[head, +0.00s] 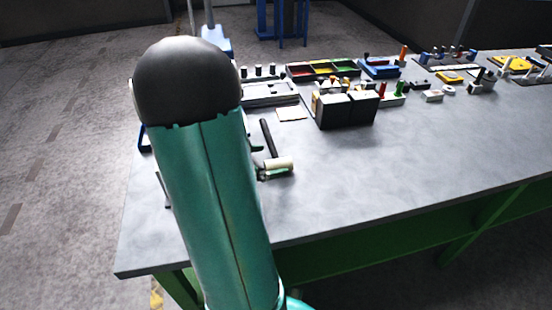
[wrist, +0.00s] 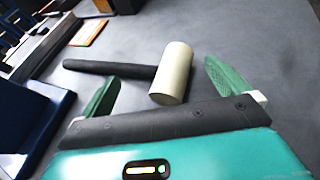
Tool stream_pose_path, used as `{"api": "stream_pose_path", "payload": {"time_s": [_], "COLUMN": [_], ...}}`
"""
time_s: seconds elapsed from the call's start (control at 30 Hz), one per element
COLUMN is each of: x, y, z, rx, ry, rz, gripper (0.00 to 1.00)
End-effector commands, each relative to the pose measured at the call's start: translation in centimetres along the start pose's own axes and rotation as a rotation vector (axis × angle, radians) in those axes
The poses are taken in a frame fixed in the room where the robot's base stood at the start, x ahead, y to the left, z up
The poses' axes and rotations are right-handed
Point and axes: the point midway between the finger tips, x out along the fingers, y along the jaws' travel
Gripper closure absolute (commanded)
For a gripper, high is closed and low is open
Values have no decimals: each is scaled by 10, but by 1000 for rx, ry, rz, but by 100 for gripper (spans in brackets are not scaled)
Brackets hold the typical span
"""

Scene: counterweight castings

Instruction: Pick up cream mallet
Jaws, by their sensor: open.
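The cream mallet has a cream cylindrical head (wrist: 172,73) and a dark handle. It lies on the grey table, its handle pointing left in the wrist view. In the head view the mallet (head: 279,163) shows just right of my teal arm, its dark handle reaching up and away. My gripper (wrist: 160,88) is open, with green fingers on either side of the mallet in the wrist view: the left finger by the handle, the right finger beyond the head. I cannot tell how high the fingers are above the table. In the head view my arm hides most of the gripper.
A black box (head: 345,110) stands beyond the mallet, next to a pale flat piece (head: 291,114). A blue object (wrist: 30,112) is at the left in the wrist view. Several trays and parts line the table's back. The table's front right (head: 400,185) is clear.

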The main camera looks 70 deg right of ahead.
Motion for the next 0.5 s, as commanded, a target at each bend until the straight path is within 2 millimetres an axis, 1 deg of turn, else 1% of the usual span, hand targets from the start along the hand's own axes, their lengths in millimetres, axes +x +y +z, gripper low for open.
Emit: {"api": "stream_pose_path", "payload": {"time_s": [0.03,0.13,0.23,0.4,0.47,0.5], "x": [9,20,23,23,23,23], "y": [0,0,1,1,1,1], "z": [0,0,0,0,0,0], "rx": [1,0,0,0,0,0], "ry": [1,1,0,0,0,0], "rz": [-4,-2,1,1,1,1], "gripper": [0,0,0,0,10,18]}}
